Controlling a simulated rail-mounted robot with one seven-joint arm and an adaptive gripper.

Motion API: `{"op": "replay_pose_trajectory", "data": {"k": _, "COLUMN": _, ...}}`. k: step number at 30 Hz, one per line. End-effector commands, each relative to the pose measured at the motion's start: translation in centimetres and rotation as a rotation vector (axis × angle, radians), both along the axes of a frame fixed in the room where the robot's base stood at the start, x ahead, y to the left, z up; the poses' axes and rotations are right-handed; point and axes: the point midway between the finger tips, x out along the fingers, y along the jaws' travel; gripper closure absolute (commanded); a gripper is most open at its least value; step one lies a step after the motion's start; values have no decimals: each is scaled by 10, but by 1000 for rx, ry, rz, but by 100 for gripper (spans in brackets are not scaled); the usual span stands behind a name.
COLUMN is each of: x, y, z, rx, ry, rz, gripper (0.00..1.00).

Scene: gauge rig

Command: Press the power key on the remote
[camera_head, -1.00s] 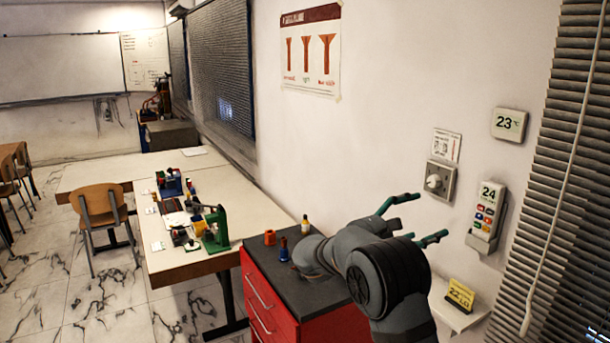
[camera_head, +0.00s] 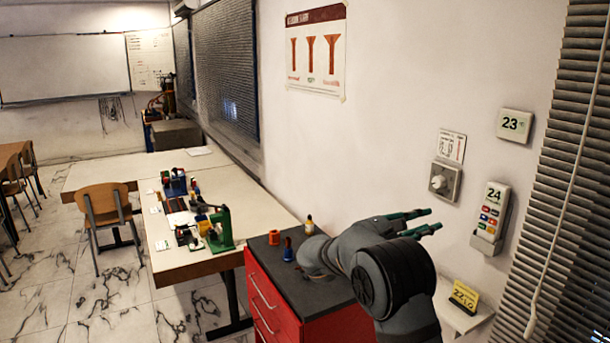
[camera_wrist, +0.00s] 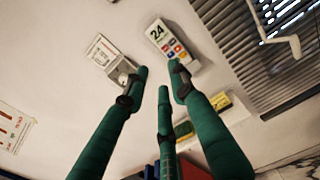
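The remote (camera_head: 490,216) is a white handset with a "24" display and several coloured keys, upright in a holder on the wall at right. It also shows in the wrist view (camera_wrist: 160,32), top centre, its lower right edge partly behind a fingertip. The key markings are too small to tell which is the power key. My gripper (camera_head: 435,220) has green fingers pointing right towards the wall, left of the remote and apart from it in the head view. In the wrist view its fingertips (camera_wrist: 159,69) are apart, with nothing between them.
A wall dial (camera_head: 444,182) sits left of the remote, and a "23" display (camera_head: 515,125) above it. A small shelf (camera_head: 462,318) with a yellow sign (camera_head: 464,297) is below. Blinds (camera_head: 570,190) hang at right. A red drawer cabinet (camera_head: 270,300) stands beside my arm.

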Motion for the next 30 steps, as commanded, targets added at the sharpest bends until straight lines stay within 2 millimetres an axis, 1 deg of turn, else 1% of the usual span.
{"op": "replay_pose_trajectory", "data": {"k": 1, "x": 0, "y": 0, "z": 0, "rx": 0, "ry": 0, "rz": 0, "gripper": 79}}
{"op": "replay_pose_trajectory", "data": {"k": 12, "x": 0, "y": 0, "z": 0, "rx": 0, "ry": 0, "rz": 0, "gripper": 100}}
{"op": "replay_pose_trajectory", "data": {"k": 30, "x": 0, "y": 0, "z": 0, "rx": 0, "ry": 0, "rz": 0, "gripper": 100}}
